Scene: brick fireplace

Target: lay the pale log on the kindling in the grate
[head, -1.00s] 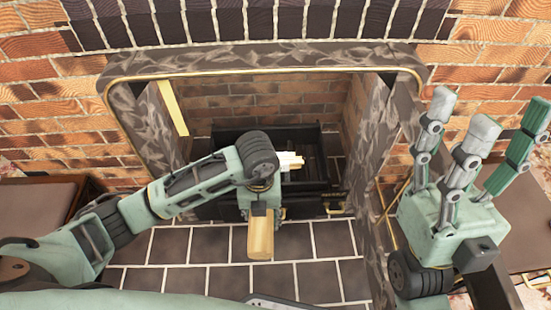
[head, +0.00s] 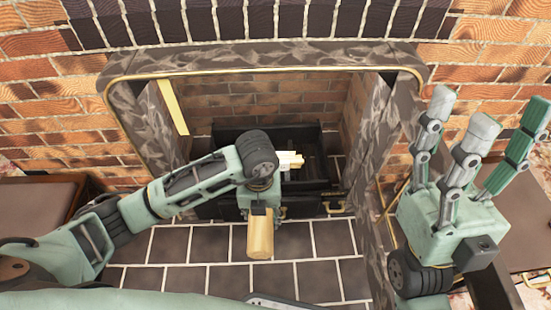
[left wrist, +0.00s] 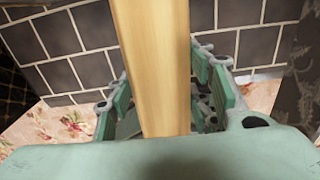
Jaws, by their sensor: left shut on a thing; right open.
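The pale log (head: 260,238) is in my left gripper (head: 262,205), held in front of the grate over the dark hearth tiles. In the left wrist view the log (left wrist: 155,60) runs lengthwise between the fingers of my left gripper (left wrist: 160,105), which is shut on it. The black grate (head: 235,205) stands inside the fireplace opening, partly hidden by my left arm. Pale kindling (head: 291,160) shows in it just behind my left wrist; much of it is hidden. My right gripper (head: 480,145) is open and empty at the right, its fingers pointing up.
A grey marble surround (head: 265,58) with a gold edge frames the opening; its right side (head: 378,190) stands between the grate and my right gripper. Dark tiles (head: 185,250) in front are clear. A brown cabinet (head: 40,212) is at the left.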

